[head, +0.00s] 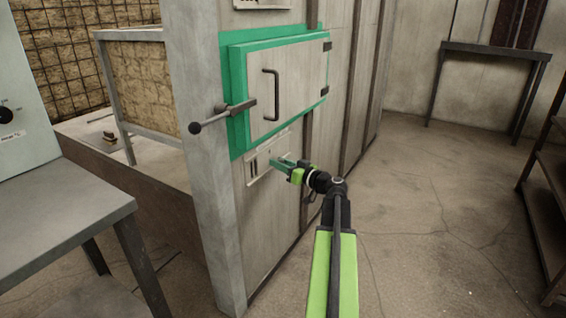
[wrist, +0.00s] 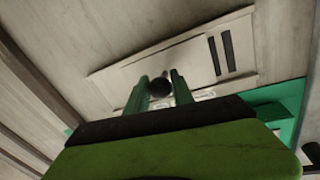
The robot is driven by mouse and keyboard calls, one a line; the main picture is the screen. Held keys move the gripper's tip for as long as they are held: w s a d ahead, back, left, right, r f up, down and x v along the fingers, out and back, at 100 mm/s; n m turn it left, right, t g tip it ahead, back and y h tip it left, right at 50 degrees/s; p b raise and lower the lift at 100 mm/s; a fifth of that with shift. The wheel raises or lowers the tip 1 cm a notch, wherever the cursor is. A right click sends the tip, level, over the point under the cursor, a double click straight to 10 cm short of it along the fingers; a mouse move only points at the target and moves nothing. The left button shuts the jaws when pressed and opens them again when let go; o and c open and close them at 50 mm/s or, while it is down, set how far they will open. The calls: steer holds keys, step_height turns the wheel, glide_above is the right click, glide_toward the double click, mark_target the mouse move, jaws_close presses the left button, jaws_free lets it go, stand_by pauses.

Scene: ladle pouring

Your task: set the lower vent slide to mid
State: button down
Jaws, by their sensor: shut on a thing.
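The lower vent (head: 258,170) is a pale plate with dark slots, low on the wall below a green-framed door. In the wrist view its plate (wrist: 130,77) shows two dark slots (wrist: 221,53) at one end. A dark round knob (wrist: 160,86) on the vent slide sits between my green fingers. My gripper (head: 281,163) is at the vent and shut on this knob; it also shows in the wrist view (wrist: 160,92). In the head view my fingers hide the knob and part of the plate.
Above the vent is a pale door (head: 300,82) in a green frame (head: 237,95), with a dark handle (head: 271,95) and a latch lever (head: 215,118) jutting left. A grey table (head: 60,205) stands at left. Shelves (head: 548,170) stand at right. The floor between is clear.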

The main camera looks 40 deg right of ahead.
steer(key=c, duration=1.1)
jaws_free()
steer(key=s, duration=1.7)
steer(key=shift+s+d, duration=0.2)
steer(key=shift+d, duration=0.25)
